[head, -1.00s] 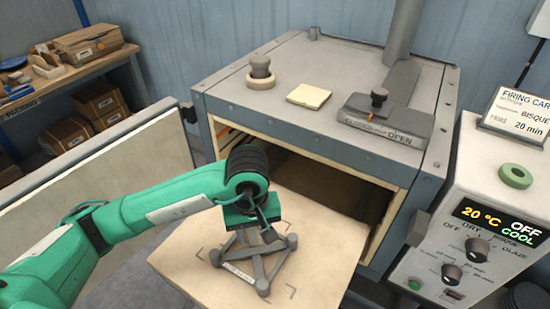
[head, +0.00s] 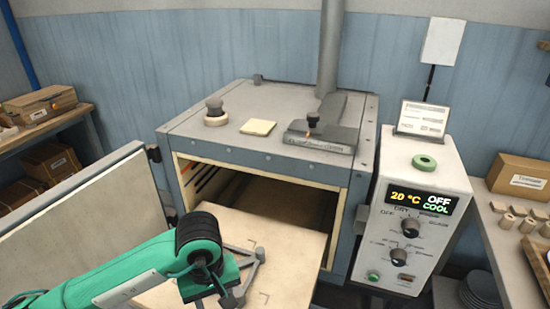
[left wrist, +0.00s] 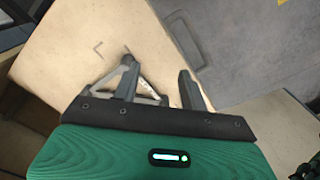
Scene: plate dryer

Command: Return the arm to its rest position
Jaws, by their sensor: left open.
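My left gripper (head: 222,292) is at the lower edge of the head view, over the pale slab (head: 290,262) that sticks out of the open kiln. A grey three-armed stand (head: 251,268) rests on the slab, partly hidden behind my gripper. In the left wrist view the two dark fingers (left wrist: 158,84) are apart. Parts of the stand (left wrist: 148,88) show between and beside them; I cannot tell whether they touch. My right gripper is in neither view.
The kiln (head: 265,152) stands behind, its door (head: 80,215) swung open at left. A control box (head: 418,215) reading 20 °C, OFF, COOL stands at right. A shelf with boxes (head: 40,105) is at far left, and a bench with a carton (head: 520,178) at right.

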